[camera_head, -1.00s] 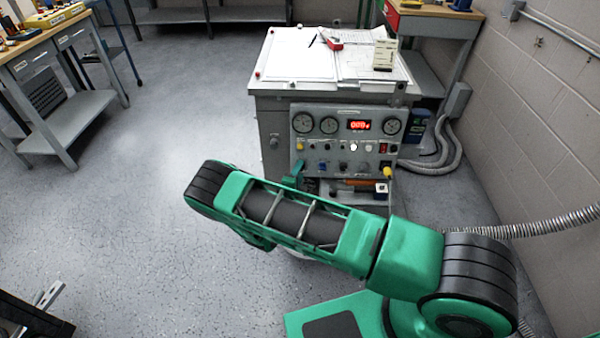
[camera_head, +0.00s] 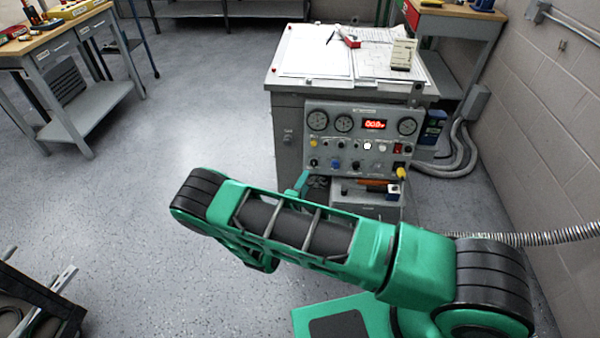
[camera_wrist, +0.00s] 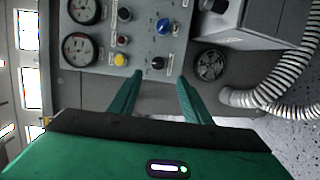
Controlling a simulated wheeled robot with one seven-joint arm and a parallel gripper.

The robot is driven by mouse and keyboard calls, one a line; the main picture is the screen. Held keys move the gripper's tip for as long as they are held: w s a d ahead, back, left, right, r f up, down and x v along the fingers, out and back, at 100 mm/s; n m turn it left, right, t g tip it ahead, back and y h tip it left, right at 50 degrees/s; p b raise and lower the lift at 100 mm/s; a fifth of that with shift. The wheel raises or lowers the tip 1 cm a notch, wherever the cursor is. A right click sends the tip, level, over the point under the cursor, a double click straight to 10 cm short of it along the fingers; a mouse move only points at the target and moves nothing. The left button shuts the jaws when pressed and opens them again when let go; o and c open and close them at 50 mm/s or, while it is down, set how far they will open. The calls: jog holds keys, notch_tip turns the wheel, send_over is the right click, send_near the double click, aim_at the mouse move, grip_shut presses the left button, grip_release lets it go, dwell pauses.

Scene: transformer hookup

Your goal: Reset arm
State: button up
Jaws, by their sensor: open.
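My gripper (camera_wrist: 153,98) shows in the wrist view with its two green fingers apart and nothing between them. In the head view my green arm (camera_head: 310,235) is bent across the picture in front of the test bench (camera_head: 285,130). Most of my gripper is hidden behind the arm there. The panel carries gauges (camera_head: 318,121), a lit red display (camera_head: 375,124) and several knobs.
Papers (camera_head: 375,63), a red-handled tool (camera_head: 349,40) and a small upright card (camera_head: 403,54) lie or stand on the bench top. A corrugated hose (camera_head: 550,237) runs along the right wall. A workbench (camera_head: 75,60) stands at left. The floor (camera_head: 130,210) between is clear.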

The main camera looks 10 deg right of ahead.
jog(key=d+r+m+g+h, duration=0.3)
jog(key=d+r+m+g, duration=0.45)
jog(key=d+r, duration=0.5)
jog(key=s+d+r+m+g+y, duration=0.2)
jog(key=s+d+r+m+g, duration=0.45)
jog(key=s+d+r, duration=0.5)
jog(key=s+d+r+m+y, duration=0.35)
jog(key=s+r+y, duration=0.4)
jog(key=s, duration=0.65)
jog(key=s+a+r+y, duration=0.1)
jog(key=s+a+r, duration=0.1)
jog(key=s, duration=0.5)
jog(key=s+a+r+m+y, duration=0.1)
jog(key=s+a+r, duration=0.1)
jog(key=s+r, duration=0.3)
jog(key=s, duration=0.3)
jog(key=shift+s+a+r, duration=0.2)
